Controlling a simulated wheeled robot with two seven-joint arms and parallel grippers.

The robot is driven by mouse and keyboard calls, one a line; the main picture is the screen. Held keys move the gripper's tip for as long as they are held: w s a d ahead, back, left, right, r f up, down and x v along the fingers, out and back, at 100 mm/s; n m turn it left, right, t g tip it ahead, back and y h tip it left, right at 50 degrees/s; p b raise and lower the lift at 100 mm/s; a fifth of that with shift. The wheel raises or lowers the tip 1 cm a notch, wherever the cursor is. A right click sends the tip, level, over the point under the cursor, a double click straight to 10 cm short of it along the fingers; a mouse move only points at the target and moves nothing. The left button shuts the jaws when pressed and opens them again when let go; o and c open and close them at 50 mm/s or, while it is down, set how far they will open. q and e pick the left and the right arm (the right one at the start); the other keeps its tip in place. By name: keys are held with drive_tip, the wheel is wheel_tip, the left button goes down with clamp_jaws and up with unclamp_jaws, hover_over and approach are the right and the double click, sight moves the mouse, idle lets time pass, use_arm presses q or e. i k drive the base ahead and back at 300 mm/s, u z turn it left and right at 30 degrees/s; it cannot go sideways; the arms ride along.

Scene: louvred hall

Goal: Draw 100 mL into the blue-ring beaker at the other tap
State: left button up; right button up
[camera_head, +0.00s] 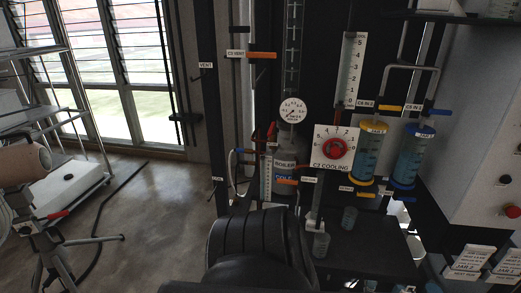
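A vessel with blue liquid and a blue ring (409,160) hangs at the right of the rack. A similar vessel with a yellow ring (369,152) hangs to its left. Handles show above them, one blue (437,112) and one yellow (390,108). Two small clear ribbed containers stand lower down, one on the dark bench (349,218) and one nearer (321,244); I cannot make out a ring colour on either. A dark blue bit shows at the bottom edge, too cut off to identify. Neither of my grippers can be seen.
A panel labelled C2 COOLING with a red dial (333,148) stands mid-rack, beside the boiler (286,165) and a round gauge (293,110). A black arm part of mine covers the bottom middle. A metal trolley (75,185) stands left; the floor (150,230) between is mostly clear.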

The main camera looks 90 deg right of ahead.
sight(321, 245)
drive_tip(key=z, duration=2.3)
